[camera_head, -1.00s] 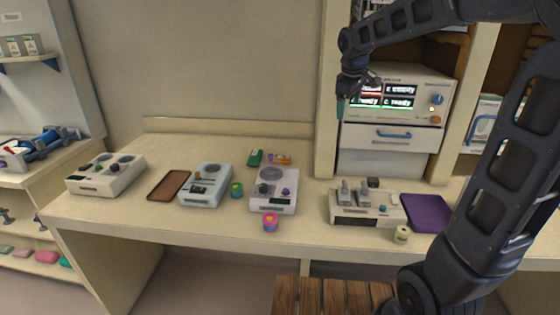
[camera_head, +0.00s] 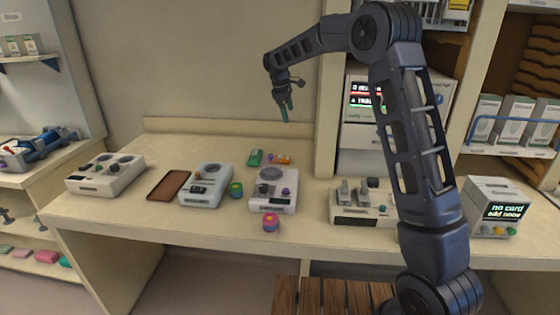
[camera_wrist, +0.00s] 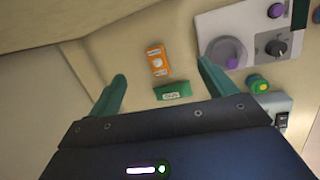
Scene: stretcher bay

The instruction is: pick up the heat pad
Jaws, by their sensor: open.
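A small orange pad with a pale mark (camera_head: 280,159), which looks like the heat pad, lies at the back of the counter. A small green labelled packet (camera_head: 255,157) lies just left of it. In the wrist view the orange pad (camera_wrist: 158,62) and the green packet (camera_wrist: 172,90) are close together, apart from each other. My gripper (camera_head: 286,110) hangs above and behind them, fingers downward. In the wrist view my gripper (camera_wrist: 162,70) is open and empty, the orange pad between its fingertips in the picture but below them.
A white device with a round grille (camera_head: 272,200) stands just in front of the pads. A cabinet post (camera_head: 326,100) rises right of my gripper. The counter behind the pads is clear.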

